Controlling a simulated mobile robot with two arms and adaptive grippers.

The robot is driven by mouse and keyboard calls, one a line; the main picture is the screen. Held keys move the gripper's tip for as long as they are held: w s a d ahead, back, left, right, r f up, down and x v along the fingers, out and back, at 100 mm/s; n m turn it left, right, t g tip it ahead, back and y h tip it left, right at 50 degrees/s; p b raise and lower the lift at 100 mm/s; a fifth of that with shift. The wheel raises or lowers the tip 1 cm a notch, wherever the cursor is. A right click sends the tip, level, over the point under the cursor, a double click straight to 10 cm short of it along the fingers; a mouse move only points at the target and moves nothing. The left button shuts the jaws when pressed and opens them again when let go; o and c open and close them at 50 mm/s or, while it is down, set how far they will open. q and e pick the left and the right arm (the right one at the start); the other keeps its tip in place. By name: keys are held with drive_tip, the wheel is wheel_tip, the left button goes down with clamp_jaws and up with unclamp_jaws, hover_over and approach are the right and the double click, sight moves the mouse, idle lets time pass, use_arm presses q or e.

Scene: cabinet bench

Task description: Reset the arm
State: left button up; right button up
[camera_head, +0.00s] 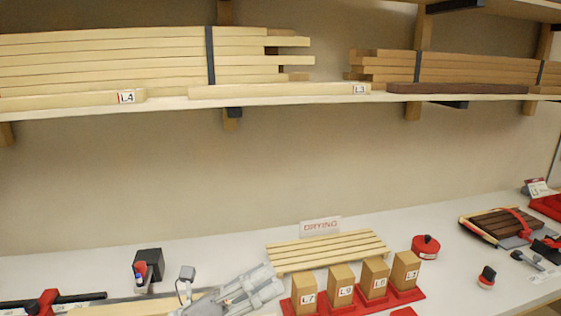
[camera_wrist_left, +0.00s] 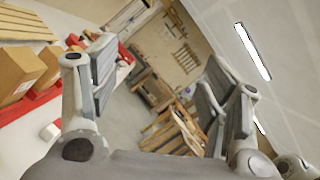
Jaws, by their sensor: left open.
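My left gripper (camera_head: 250,288) shows at the bottom of the head view, low over the white bench (camera_head: 210,252). It is beside the wooden blocks, to their left. In the left wrist view my left gripper (camera_wrist_left: 158,68) has its two grey fingers spread wide apart, with nothing between them. Behind the gap, the floor and a wooden frame show at a distance. My right gripper is in neither view.
Labelled wooden blocks (camera_head: 341,285) stand on a red base. Behind them lies a slatted drying rack (camera_head: 330,249). A red round container (camera_head: 425,246) and a black box (camera_head: 149,262) stand on the bench. A shelf (camera_head: 168,103) with stacked boards hangs above.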

use_arm(q)
drive_tip(key=w+a+f+n+t+y, duration=0.1)
drive_tip(key=a+n+t+y, duration=0.5)
drive_tip(key=n, duration=0.5)
drive_tip(key=w+a+f+n+t+y, duration=0.2)
drive_tip(key=a+n+t+y, duration=0.4)
drive_tip(key=n, duration=0.5)
drive_tip(key=s+a+f+n+g+y, duration=0.2)
drive_tip(key=a+f+n+g+y, duration=0.15)
drive_tip(key=f+n, duration=0.2)
drive_tip(key=s+a+f+n+g+y, duration=0.3)
drive_tip(key=f+n+y, duration=0.1)
drive_tip(key=f, duration=0.3)
drive_tip(key=s+d+f+n+g+h, duration=0.1)
drive_tip(key=s+f+n+g, duration=0.2)
drive_tip(key=s+f+g, duration=0.6)
drive_tip(key=s+f+n+g, duration=0.35)
drive_tip(key=s+f, duration=0.25)
drive_tip(key=s, duration=0.8)
wheel_tip(320, 180, down, 27)
drive_tip(key=s, duration=0.1)
drive_tip(key=s+a+f+g, duration=0.1)
drive_tip(key=s+a+f, duration=0.2)
drive_tip(key=s+f, duration=1.2)
drive_tip(key=shift+s+f+g, duration=0.2)
drive_tip(key=shift+s+g, duration=0.2)
drive_tip(key=shift+s, duration=0.4)
